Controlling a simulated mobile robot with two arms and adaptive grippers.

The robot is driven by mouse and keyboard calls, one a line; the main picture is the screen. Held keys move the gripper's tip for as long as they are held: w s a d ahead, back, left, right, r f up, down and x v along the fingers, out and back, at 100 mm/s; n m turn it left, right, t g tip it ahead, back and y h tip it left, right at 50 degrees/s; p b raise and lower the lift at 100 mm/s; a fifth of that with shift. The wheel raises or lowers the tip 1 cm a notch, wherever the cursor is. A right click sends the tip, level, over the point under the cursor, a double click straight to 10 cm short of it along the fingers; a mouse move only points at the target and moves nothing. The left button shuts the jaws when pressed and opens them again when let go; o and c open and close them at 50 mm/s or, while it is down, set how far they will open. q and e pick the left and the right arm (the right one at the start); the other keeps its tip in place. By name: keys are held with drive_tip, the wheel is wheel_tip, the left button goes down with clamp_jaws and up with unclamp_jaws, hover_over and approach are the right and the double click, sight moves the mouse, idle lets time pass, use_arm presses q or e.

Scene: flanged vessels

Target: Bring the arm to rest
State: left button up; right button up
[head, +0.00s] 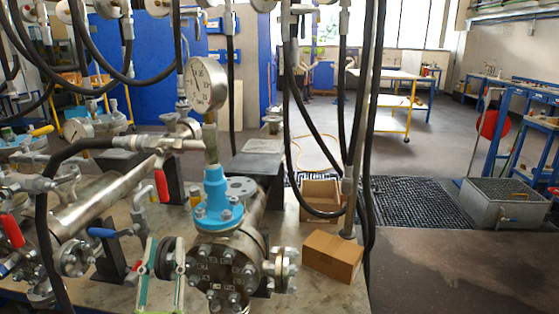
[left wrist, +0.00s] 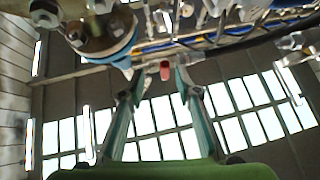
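My left gripper (head: 165,242) is at the bottom of the head view, pointing up, in front of the flanged vessel (head: 225,268). Its two fingers stand apart, with a dark round fitting (head: 170,258) visible between them; I cannot tell how close it is. In the left wrist view the gripper (left wrist: 158,75) is also open, and no object is held between the fingers. A red handle (left wrist: 165,70) shows beyond the fingertips there. My right gripper is not in view.
A pressure gauge (head: 206,85) stands above the blue fitting (head: 217,195) on the vessel. Black hoses (head: 368,130) hang at the right. Red-handled valves (head: 161,180) and pipes crowd the left. A cardboard box (head: 332,256) sits on the bench. Open floor (head: 430,260) lies farther right.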

use_arm(q)
drive_tip(key=s+d+f+m+g+h, duration=0.15)
drive_tip(key=f+g, duration=0.35)
drive_tip(key=f, duration=0.5)
drive_tip(key=s+d+f+m+g+h, duration=0.1)
drive_tip(key=d+f+g+h, duration=0.15)
drive_tip(key=f+g, duration=0.55)
drive_tip(key=s+d+f+m+g, duration=0.1)
drive_tip(key=s+f+g, duration=0.3)
drive_tip(key=s+f, duration=0.5)
drive_tip(key=s+f+g, duration=0.5)
drive_tip(key=s+f, duration=0.1)
drive_tip(key=s, duration=0.8)
wheel_tip(320, 180, down, 24)
drive_tip(key=f+g, duration=0.1)
drive_tip(key=s+a+f+g, duration=0.1)
drive_tip(key=s+a+f, duration=0.1)
drive_tip(key=s+f, duration=1.4)
drive_tip(key=shift+s+a+f+m+p, duration=0.3)
drive_tip(key=shift+s+m, duration=0.05)
drive_tip(key=shift+s, duration=0.7)
